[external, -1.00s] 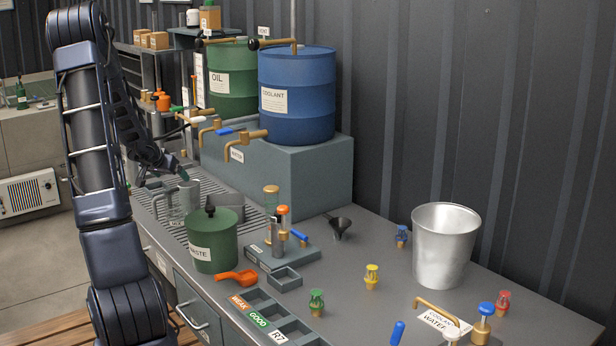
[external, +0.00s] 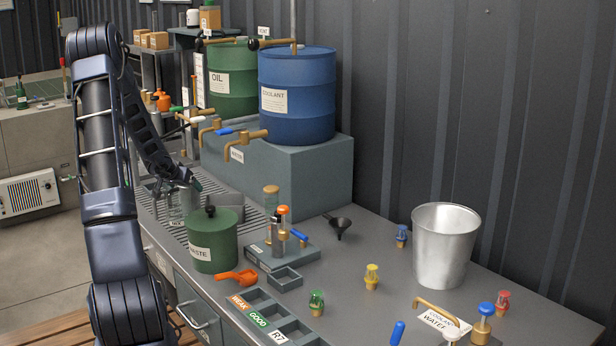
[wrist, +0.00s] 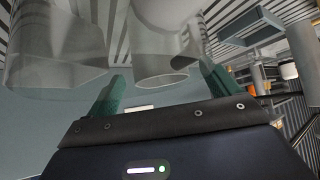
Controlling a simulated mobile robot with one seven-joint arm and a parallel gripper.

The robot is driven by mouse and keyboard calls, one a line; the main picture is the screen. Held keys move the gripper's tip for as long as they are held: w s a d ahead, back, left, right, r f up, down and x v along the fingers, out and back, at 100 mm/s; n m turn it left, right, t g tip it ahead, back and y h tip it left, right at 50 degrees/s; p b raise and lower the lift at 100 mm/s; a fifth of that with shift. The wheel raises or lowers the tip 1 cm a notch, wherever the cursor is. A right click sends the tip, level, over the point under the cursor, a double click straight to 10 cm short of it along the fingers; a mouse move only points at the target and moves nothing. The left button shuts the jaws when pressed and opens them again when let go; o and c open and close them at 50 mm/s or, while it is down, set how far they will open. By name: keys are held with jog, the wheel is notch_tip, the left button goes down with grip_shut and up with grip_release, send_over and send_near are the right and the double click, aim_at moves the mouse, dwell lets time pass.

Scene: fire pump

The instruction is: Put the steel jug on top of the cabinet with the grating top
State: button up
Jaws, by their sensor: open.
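A grey jug-like vessel (external: 184,203), likely the steel jug, stands on the slatted drip area of the bench, behind the green waste pot. My gripper (external: 180,186) is at it, partly covering it. In the wrist view my gripper (wrist: 162,74) is open, its green fingers either side of a grey, open-ended rounded part (wrist: 165,45); contact cannot be told. A second grey vessel shape (wrist: 55,45) is to the left there.
The green waste pot (external: 213,240) stands close in front of the jug. Blue (external: 297,95) and green (external: 232,80) drums with taps stand behind on a grey block. A bottle (external: 21,93) stands on the far-left cabinet. A steel bucket (external: 445,245) is at right.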

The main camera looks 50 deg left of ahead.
jog(key=shift+w+a+f, duration=0.2)
jog(key=shift+w+f, duration=0.1)
jog(key=shift+f, duration=0.1)
jog(key=c, duration=1.7)
jog(key=shift+a+r, duration=0.1)
jog(key=shift+r, duration=0.15)
jog(key=shift+r, duration=3.35)
jog(key=shift+a, duration=9.85)
